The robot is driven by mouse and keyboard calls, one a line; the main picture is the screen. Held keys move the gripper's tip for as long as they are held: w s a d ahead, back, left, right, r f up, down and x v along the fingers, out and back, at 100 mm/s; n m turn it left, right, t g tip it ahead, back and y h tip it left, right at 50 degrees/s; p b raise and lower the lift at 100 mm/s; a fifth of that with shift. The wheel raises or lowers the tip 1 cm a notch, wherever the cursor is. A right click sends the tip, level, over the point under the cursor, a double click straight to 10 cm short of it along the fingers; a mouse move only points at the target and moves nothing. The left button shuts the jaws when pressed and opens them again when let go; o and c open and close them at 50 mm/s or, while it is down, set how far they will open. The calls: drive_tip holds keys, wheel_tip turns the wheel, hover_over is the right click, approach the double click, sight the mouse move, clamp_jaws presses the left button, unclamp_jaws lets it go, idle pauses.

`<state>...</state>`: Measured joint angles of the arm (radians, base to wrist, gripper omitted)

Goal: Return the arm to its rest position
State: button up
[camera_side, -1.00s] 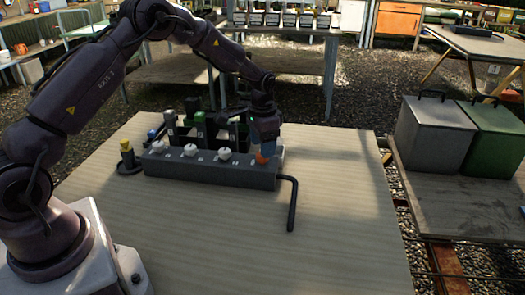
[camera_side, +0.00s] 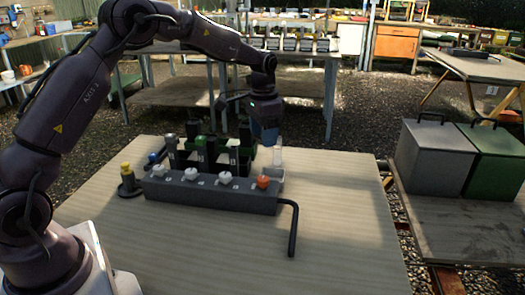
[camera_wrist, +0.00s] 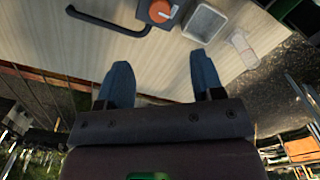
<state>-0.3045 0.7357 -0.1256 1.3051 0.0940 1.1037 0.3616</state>
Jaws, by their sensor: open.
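My gripper (camera_side: 264,134) is open in the side view, raised above the table's back right and clear of the rack. In the wrist view its two blue fingers (camera_wrist: 160,72) stand apart with nothing between them. The long grey rack (camera_side: 210,192) lies on the table, with several caps in a row along its top. Three are white, and the rightmost is an orange cap (camera_side: 263,182), which also shows in the wrist view (camera_wrist: 161,11). My arm is bent in an arch over the left side.
A yellow-topped piece (camera_side: 127,174) stands left of the rack. Dark and green holders (camera_side: 205,148) stand behind it. A clear tray (camera_wrist: 204,23) and a clear upright piece (camera_side: 277,152) are at the right. A dark bent rod (camera_side: 292,228) juts forward. The table front is clear.

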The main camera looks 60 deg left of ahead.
drive_tip(key=s+d+r+t, duration=0.2)
drive_tip(key=s+d+r, duration=0.1)
drive_tip(key=s, duration=0.6)
drive_tip(key=s+d+r+n+t, duration=0.1)
drive_tip(key=s+d+r, duration=0.3)
drive_tip(key=s, duration=0.6)
drive_tip(key=s+d+r+n+t, duration=0.1)
drive_tip(key=s+d+r, duration=0.3)
drive_tip(key=s, duration=0.6)
wheel_tip(320, 180, up, 3)
drive_tip(key=shift+s+f+t, duration=0.15)
drive_tip(key=shift+t, duration=0.65)
drive_tip(key=shift+d, duration=0.1)
